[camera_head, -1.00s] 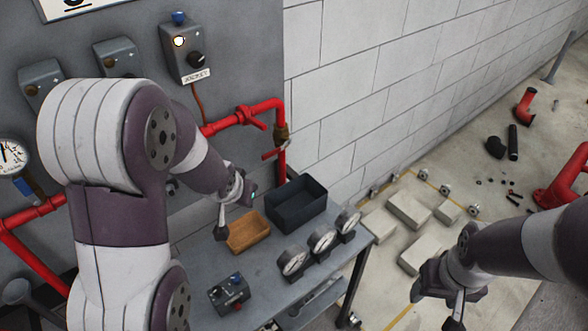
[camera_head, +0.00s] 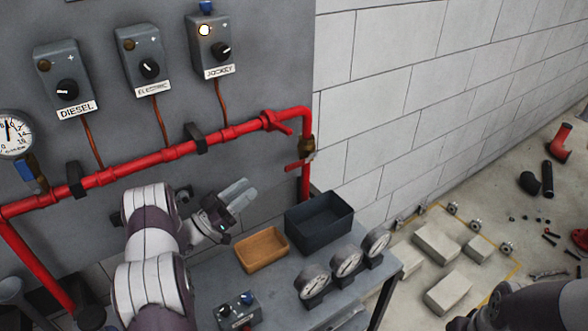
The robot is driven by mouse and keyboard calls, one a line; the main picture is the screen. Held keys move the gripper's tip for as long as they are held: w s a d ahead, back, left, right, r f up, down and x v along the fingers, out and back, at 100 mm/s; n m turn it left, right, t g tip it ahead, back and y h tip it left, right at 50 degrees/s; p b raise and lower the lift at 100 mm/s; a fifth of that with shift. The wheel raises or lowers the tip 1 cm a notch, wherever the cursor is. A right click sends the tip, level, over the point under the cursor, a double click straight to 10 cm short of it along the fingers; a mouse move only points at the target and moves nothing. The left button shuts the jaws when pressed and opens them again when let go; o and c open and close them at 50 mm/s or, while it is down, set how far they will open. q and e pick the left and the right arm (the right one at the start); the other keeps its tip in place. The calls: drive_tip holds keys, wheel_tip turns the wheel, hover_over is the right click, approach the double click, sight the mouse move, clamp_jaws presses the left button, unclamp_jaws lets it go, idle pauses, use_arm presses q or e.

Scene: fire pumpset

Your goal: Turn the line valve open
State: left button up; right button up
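A brass valve (camera_head: 307,146) sits on the red pipe's downward leg, right of the panel's controllers. A red lever handle (camera_head: 298,165) sticks out to its left, roughly level and crosswise to that vertical leg. Another red lever-like part (camera_head: 277,122) is on the pipe's horizontal run near the bend. My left gripper (camera_head: 246,190) is in front of the panel, below the pipe and left of the brass valve, clear of both. Its fingers point up and right and nothing shows between them; their gap is unclear. My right arm enters at the lower right, with its gripper out of frame.
A bench (camera_head: 280,284) below carries a wooden tray (camera_head: 262,262), a dark bin (camera_head: 345,224), several gauges (camera_head: 347,259) and a small control box (camera_head: 238,311). A wall gauge (camera_head: 13,134) and a blue-handled valve (camera_head: 26,170) are at left. Blocks (camera_head: 437,244) lie on the floor.

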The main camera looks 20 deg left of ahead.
use_arm(q)
drive_tip(key=p, duration=0.1)
approach(298, 162)
drive_tip(key=x, duration=0.7)
drive_tip(key=shift+w+r+p, duration=0.1)
drive_tip(key=shift+w+p, duration=0.15)
drive_tip(key=shift+p, duration=0.15)
drive_tip(key=shift+w+d+r, duration=0.25)
drive_tip(key=shift+w+d, duration=0.2)
drive_tip(key=shift+w, duration=0.05)
clamp_jaws()
